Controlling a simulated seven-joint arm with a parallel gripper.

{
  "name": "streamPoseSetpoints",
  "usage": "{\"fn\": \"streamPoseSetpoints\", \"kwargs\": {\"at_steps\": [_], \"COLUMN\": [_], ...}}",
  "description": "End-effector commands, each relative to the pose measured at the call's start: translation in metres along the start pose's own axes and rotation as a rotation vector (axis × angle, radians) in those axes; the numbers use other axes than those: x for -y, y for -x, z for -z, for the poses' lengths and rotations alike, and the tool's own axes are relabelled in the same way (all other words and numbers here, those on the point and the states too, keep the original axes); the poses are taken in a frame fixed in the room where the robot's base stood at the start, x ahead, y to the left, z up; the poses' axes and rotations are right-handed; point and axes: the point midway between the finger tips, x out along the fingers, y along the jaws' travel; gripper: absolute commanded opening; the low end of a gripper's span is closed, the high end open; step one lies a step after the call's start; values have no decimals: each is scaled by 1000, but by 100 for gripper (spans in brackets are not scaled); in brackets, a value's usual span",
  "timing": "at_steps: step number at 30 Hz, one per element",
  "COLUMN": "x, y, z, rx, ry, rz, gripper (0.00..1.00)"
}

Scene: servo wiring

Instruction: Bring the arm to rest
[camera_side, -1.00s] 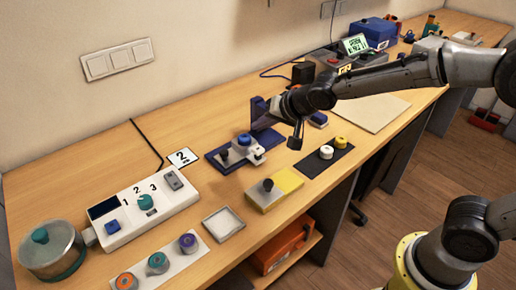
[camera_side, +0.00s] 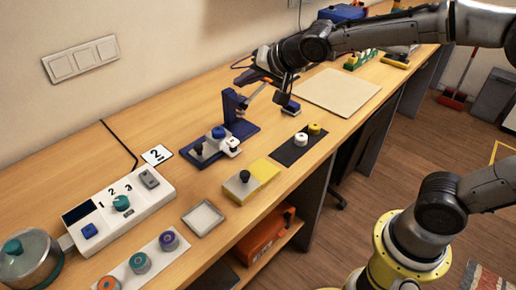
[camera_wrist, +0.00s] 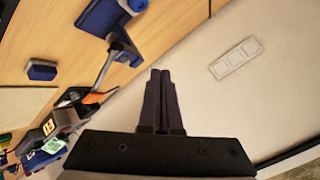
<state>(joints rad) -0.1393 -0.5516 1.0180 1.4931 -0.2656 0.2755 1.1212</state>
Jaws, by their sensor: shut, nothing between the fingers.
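My gripper (camera_wrist: 160,72) is shut and empty in the wrist view. Its two dark fingers lie together, with only bare surface and the wall beyond their tips. In the side view my gripper (camera_side: 250,76) is raised above the back part of the bench, near the wall; its fingers are small and partly lost against the background there. It is above and behind the blue stand (camera_side: 236,108) with a slanting metal lever, apart from it as far as I can tell.
On the wooden bench stand a blue fixture (camera_side: 217,143), a yellow-grey block (camera_side: 250,183), a dark mat (camera_side: 298,151) with white and yellow knobs, and a white control box (camera_side: 125,208). A beige board (camera_side: 337,92) lies clear. A wall switch (camera_side: 80,60) is behind.

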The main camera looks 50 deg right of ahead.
Motion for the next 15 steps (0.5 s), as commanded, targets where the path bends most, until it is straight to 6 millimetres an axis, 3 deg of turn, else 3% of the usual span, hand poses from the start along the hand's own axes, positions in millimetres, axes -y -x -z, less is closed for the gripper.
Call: {"fn": "streamPoseSetpoints", "kwargs": {"at_steps": [1,3,8,11,15], "x": [-1,-8,-37,-62,-104], "y": [26,58,124,161,201], "z": [13,21,19,4,-34], "rx": [-21,-33,-27,4,92], "ry": [-1,21,118,205,363], "rz": [-2,-16,-69,-108,-162], "gripper": [0,0,0,0,0]}}
